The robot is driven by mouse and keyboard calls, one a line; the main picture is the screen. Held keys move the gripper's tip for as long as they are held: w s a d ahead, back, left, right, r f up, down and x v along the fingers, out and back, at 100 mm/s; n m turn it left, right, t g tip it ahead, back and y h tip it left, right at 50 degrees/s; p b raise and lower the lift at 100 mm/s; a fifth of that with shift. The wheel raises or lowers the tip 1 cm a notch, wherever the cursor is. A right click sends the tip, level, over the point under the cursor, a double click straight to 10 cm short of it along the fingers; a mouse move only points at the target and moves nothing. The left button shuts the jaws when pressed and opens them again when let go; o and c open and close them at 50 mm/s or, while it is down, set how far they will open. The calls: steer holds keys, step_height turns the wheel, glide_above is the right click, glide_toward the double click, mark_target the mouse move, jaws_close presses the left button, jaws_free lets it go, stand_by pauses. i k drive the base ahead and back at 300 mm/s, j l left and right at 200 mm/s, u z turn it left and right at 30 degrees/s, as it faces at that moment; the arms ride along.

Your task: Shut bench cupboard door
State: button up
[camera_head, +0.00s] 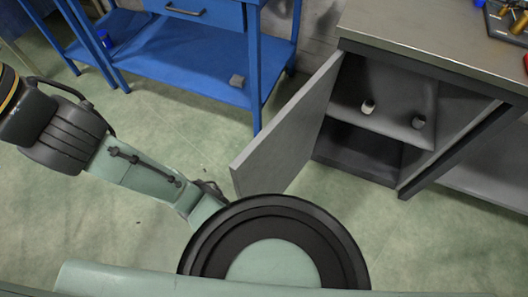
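The grey bench cupboard door (285,130) stands wide open, swung out to the left of the cupboard on its left-hand edge. Its free edge points toward me, low in the picture. My arm crosses the left side of the view, apart from the door in the picture. I cannot make out my gripper's fingers anywhere in the view.
A blue workbench (200,60) with a drawer and lower shelf stands behind the door at the upper left. A small grey block (237,80) lies on that shelf. The bench top (430,40) carries tools at the upper right. Green floor (355,215) is clear before the cupboard.

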mark_target(274, 158)
steer(key=i+j, duration=0.1)
steer(key=j, duration=0.5)
steer(key=i+j, duration=0.1)
steer(key=j, duration=0.55)
steer(key=i+j, duration=0.1)
steer(key=j, duration=1.15)
steer(key=j+z, duration=0.1)
steer(key=z, duration=0.3)
steer(key=j+z, duration=0.1)
steer(key=z, duration=0.3)
steer(key=j+z, duration=0.1)
steer(key=z, duration=0.3)
steer(key=j+z, duration=0.1)
steer(key=z, duration=0.3)
steer(key=k+j+z, duration=0.1)
steer(key=z, duration=0.25)
steer(key=k+j+z, duration=0.1)
steer(key=z, duration=0.3)
